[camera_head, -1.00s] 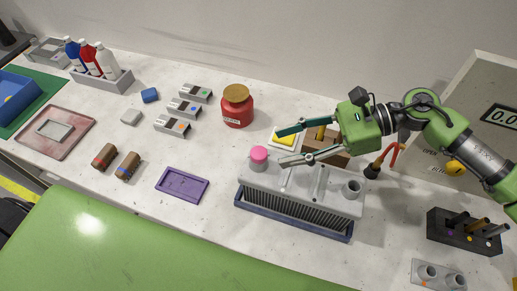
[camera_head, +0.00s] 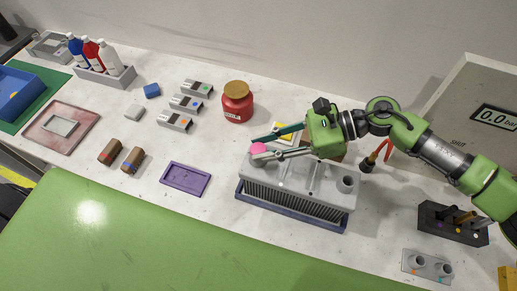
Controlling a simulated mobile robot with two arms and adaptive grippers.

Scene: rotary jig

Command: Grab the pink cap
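The pink cap (camera_head: 257,148) sits on the left end of the grey finned block (camera_head: 300,183), which lies in a dark blue tray (camera_head: 290,216). My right gripper (camera_head: 252,149) reaches in from the right with its two long fingers parted. The fingertips are at the cap, one on the far side and one on the near side, and the near finger partly hides it. I cannot tell whether either finger touches the cap. My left gripper is not in view.
A red jar (camera_head: 237,103) with a brown lid stands behind the block. A purple tray (camera_head: 186,180) lies to its left. A black holder (camera_head: 452,223) and a grey two-cup fixture (camera_head: 427,266) stand at the right. The bench between the purple tray and the finned block is clear.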

